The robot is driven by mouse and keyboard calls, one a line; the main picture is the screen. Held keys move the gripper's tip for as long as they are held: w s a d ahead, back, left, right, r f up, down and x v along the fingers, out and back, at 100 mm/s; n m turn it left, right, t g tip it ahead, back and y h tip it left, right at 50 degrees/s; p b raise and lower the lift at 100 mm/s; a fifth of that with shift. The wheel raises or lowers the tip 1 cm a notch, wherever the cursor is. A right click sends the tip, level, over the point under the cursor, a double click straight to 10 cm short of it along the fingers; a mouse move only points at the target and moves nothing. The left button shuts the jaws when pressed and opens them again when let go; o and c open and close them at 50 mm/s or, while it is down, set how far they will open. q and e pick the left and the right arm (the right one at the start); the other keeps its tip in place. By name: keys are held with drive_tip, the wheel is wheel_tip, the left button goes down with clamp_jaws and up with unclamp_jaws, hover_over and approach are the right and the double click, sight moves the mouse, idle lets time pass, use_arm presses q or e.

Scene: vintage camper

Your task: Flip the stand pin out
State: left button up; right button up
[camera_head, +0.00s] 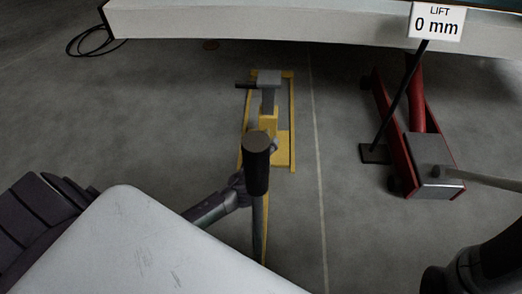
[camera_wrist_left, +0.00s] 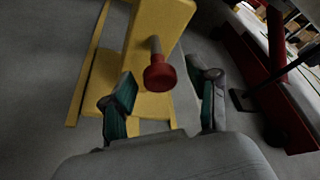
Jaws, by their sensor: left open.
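The yellow stand (camera_head: 284,150) is on the floor at the middle of the head view, with a grey head (camera_head: 269,78) on its post. In the left wrist view, its yellow body (camera_wrist_left: 158,25) fills the upper middle. The stand pin (camera_wrist_left: 160,76) shows there as a red round knob on a grey shaft coming from the yellow body. My left gripper (camera_wrist_left: 168,84) is open, its green-padded fingers either side of the knob. Gaps show at both sides, so it is not gripped. My arm hides the pin in the head view. My right gripper is out of view.
A red jack (camera_head: 435,165) with a grey block and handle stands at the right. A "LIFT 0 mm" sign (camera_head: 436,22) is on a black post beside it. The camper's pale edge (camera_head: 250,22) crosses the top. The floor left of the stand is clear.

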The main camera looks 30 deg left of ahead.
use_arm(q)
drive_tip(key=v, duration=1.1)
drive_tip(key=shift+s, duration=0.1)
